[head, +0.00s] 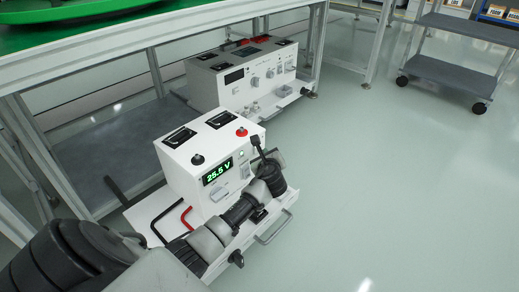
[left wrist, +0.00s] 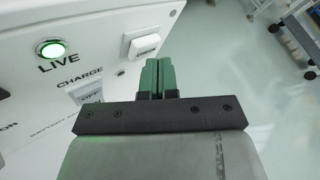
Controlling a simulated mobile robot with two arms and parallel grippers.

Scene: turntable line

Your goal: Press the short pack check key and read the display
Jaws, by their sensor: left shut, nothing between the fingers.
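The white test unit (head: 185,170) stands on a low shelf. Its display (head: 217,172) is lit green and reads 25.5 V. In the left wrist view a round lamp (left wrist: 50,49) above the word LIVE glows green. A raised white key (left wrist: 144,44) with small, unreadable lettering sits on the panel just beyond my fingertips; I cannot tell whether they touch it. A switch (left wrist: 86,92) under the word CHARGE is partly hidden by my gripper. My left gripper (left wrist: 157,66) is shut and empty, its green fingers together close to the panel. My right gripper is out of view.
A second white unit (head: 243,82) stands behind, under the green-topped table (head: 75,30). Red and black cables or handles (head: 186,217) lie at the unit's left front. A grey cart (head: 455,75) stands at the far right. The floor (head: 400,190) on the right is clear.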

